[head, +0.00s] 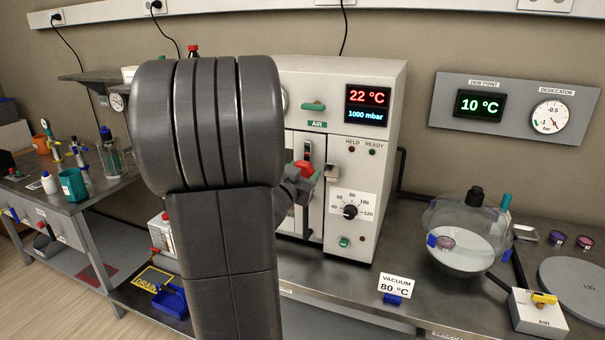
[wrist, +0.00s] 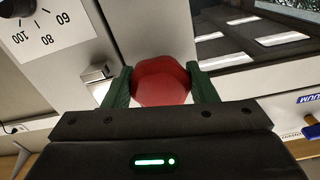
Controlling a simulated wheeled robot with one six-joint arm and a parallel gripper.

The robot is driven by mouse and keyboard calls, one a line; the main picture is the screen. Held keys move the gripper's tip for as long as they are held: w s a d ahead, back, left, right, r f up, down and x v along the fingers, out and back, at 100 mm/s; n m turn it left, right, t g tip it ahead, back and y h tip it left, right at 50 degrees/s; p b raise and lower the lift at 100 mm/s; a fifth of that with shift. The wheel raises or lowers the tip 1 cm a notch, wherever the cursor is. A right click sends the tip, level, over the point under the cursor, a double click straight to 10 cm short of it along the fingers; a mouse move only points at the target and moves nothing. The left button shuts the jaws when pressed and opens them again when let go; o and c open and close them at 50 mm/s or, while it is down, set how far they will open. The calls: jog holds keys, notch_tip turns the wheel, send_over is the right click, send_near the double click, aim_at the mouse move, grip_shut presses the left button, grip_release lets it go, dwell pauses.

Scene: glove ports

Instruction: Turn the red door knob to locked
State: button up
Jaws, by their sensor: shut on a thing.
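The red door knob (wrist: 161,80) is on the front of the white oven-like cabinet (head: 382,100). In the wrist view it sits between the two green fingers of my gripper (wrist: 162,88), which are shut on its sides. In the head view the knob (head: 304,169) shows just right of my arm, with my gripper (head: 308,177) at it. My arm hides much of the cabinet's front and door. No locked or unlocked mark is readable, so I cannot tell the knob's setting.
A temperature dial (head: 350,211) and a metal latch piece (wrist: 97,80) are close to the knob. A green AIR handle (head: 313,106) is above. A glass desiccator (head: 464,236) stands right on the bench. A VACUUM 80 °C sign (head: 396,286) stands in front.

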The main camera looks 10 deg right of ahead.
jog(key=m+b, duration=0.3)
jog(key=m, duration=0.1)
jog(key=shift+f+m, duration=0.1)
jog(key=shift+m, duration=0.3)
jog(key=m+b, duration=0.2)
jog(key=m, duration=0.2)
jog(key=shift+m, duration=0.3)
jog(key=m+b, duration=0.2)
jog(key=m, duration=0.1)
jog(key=shift+m, duration=0.3)
jog(key=m, duration=0.1)
jog(key=m+b, duration=0.1)
jog(key=m, duration=0.1)
jog(key=m+b, duration=0.1)
jog(key=shift+r, duration=0.25)
jog(key=shift+a+m, duration=0.1)
jog(key=shift+m, duration=0.3)
jog(key=o, duration=1.1)
